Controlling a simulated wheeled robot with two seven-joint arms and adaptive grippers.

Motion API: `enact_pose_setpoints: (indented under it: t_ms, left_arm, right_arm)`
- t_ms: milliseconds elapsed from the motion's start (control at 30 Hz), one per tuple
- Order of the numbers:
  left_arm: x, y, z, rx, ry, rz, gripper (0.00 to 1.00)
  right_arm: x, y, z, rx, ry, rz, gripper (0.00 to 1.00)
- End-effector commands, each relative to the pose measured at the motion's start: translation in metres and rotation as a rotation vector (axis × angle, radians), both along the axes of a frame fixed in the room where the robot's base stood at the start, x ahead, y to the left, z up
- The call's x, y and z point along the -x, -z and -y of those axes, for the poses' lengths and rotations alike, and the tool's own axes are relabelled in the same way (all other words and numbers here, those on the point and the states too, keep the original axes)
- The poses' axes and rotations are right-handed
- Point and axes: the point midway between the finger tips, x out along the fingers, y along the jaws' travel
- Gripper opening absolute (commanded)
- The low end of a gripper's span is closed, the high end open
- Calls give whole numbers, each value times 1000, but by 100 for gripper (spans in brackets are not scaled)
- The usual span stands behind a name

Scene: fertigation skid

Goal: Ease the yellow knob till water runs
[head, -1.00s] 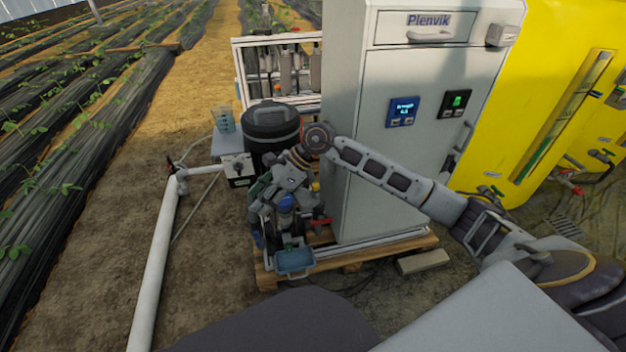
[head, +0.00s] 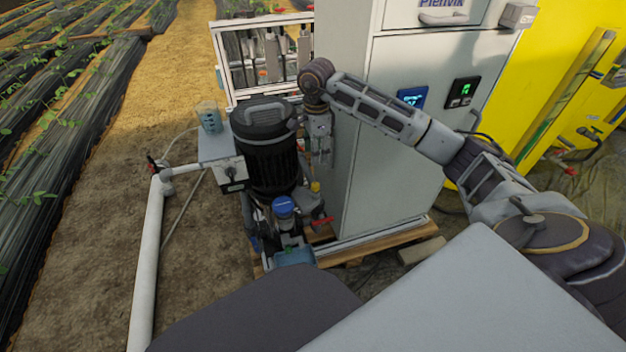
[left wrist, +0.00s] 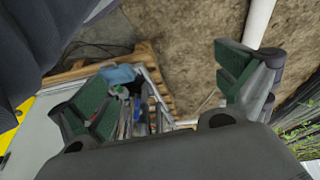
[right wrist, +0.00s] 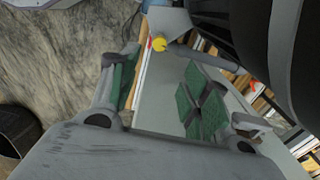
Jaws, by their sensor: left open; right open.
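The yellow knob (head: 315,187) is small and sits low beside the pump, against the left side of the grey cabinet, in the head view. It also shows in the right wrist view (right wrist: 159,44), beyond the fingertips and near the middle top. My right gripper (head: 322,160) points down above the knob, apart from it. Its green-padded fingers are spread and empty in the right wrist view (right wrist: 158,92). My left gripper (left wrist: 165,85) shows only in the left wrist view, open and empty, with the pallet and a blue tray (left wrist: 120,75) beyond it.
The black motor (head: 268,150) stands just left of my right gripper. The grey cabinet (head: 345,160) is close on its right. A red-handled valve (head: 322,221) and a blue cap (head: 283,206) sit below. A white pipe (head: 148,260) runs along the left ground.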

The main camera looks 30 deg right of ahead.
Motion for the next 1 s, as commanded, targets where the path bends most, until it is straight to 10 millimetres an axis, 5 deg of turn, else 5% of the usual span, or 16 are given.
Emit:
enact_pose_setpoints:
  t_ms: [467,1000]
  left_arm:
    - [-1,4,1,5,0,5,100]
    - [-5,45,12,64,-10,54,100]
  right_arm:
    - [0,8,-1,-2,0,-1,47]
    - [0,71,-1,-2,1,-1,47]
